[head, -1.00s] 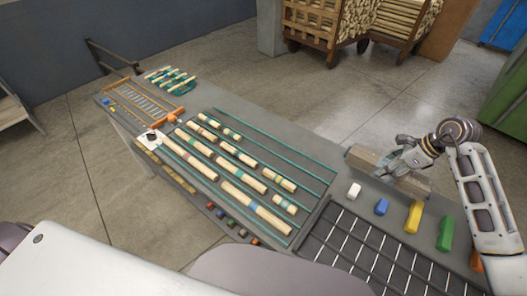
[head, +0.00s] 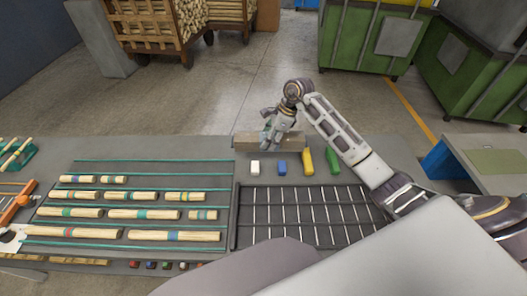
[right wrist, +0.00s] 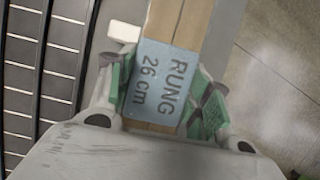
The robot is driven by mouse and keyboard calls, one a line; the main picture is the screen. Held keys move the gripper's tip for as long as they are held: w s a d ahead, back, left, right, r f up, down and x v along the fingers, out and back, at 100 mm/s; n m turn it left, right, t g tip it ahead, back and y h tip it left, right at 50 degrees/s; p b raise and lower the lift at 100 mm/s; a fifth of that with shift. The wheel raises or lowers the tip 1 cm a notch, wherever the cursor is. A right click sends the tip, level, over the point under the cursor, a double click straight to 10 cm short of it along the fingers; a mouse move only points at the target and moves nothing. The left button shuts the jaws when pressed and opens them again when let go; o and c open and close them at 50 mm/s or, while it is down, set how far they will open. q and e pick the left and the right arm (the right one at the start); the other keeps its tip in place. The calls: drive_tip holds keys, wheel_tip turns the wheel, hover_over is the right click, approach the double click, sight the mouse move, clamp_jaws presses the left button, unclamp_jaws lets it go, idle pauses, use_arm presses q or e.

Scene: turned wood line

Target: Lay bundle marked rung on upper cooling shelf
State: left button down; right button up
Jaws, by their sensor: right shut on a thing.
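The bundle marked rung (head: 244,141) is a pale wooden bundle at the far edge of the bench in the head view. In the right wrist view its blue-grey label (right wrist: 163,82) reads "RUNG 26 cm". My right gripper (head: 270,140) is shut on the bundle from above; in the right wrist view its green pads lie on both sides of the label. I cannot tell whether the bundle rests on the bench or is just above it. No upper cooling shelf can be made out for sure. My left gripper is not in view.
White, blue, yellow and green blocks (head: 282,168) stand in a row near the bundle. A dark gridded rack (head: 237,225) lies in front of them. Turned wood pieces (head: 145,214) lie in rows at left. Green bins (head: 355,35) stand behind; a grey table (head: 470,150) is at right.

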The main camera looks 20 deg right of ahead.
sight(291, 141)
drive_tip(key=shift+f, duration=1.95)
drive_tip(key=shift+f+p, duration=0.1)
drive_tip(key=shift+p, duration=0.2)
drive_tip(key=shift+f+p, duration=0.3)
drive_tip(key=shift+f, duration=1.5)
drive_tip(key=shift+f, duration=0.1)
drive_tip(key=o, duration=1.5)
drive_tip(key=shift+c, duration=0.2)
drive_tip(key=shift+b+v, duration=0.8)
drive_tip(key=shift+v, duration=5.25)
